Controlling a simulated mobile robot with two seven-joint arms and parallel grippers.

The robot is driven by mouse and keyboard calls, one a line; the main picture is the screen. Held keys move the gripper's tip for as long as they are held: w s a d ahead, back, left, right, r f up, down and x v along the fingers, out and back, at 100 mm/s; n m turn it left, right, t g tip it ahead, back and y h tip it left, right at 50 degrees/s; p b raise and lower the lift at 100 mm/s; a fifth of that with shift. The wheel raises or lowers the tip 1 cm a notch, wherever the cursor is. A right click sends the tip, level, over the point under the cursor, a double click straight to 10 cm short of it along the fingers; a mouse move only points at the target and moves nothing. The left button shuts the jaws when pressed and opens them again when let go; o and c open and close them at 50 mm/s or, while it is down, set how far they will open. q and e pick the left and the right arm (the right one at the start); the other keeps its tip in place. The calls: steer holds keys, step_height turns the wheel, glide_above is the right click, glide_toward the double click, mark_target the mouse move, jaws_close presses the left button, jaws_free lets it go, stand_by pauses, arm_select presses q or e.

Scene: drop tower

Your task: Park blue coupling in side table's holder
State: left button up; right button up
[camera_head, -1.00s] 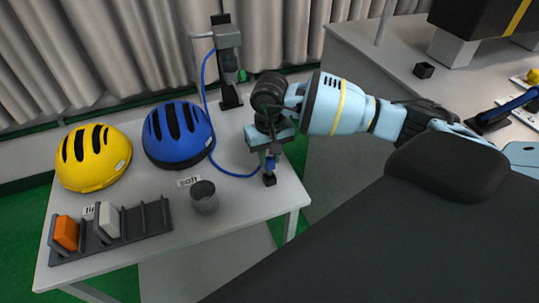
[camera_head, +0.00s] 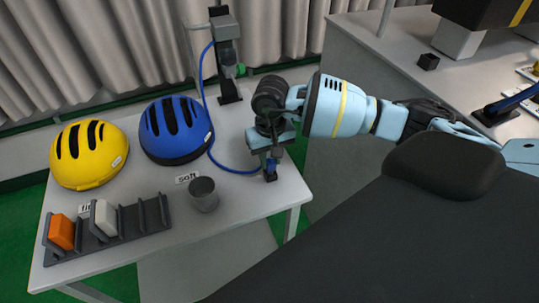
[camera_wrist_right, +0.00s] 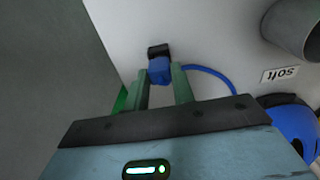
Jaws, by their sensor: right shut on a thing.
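The blue coupling (camera_head: 271,167) is at the right front corner of the white side table (camera_head: 236,200). My right gripper (camera_head: 271,160) is shut on it from above. In the right wrist view the coupling (camera_wrist_right: 160,70) sits between the two green fingers, with the small black holder (camera_wrist_right: 158,50) directly at its end. The holder (camera_head: 271,178) also shows under the coupling in the head view. The coupling looks upright and touching or partly in the holder; the exact depth is hidden. My left gripper is not in view.
A blue hose (camera_head: 233,170) runs from the coupling to a dark stand (camera_head: 226,60). A grey cup (camera_head: 203,196), blue helmet (camera_head: 175,130), yellow helmet (camera_head: 88,155) and slotted rack (camera_head: 110,232) stand to the left. A grey counter (camera_head: 350,110) is to the right.

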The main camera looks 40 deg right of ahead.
steer(key=shift+f, duration=0.35)
stand_by(0.6)
steer(key=o, duration=0.9)
steer(key=shift+r+b, duration=0.35)
steer(key=shift+r, duration=3.6)
steer(key=shift+f, duration=0.1)
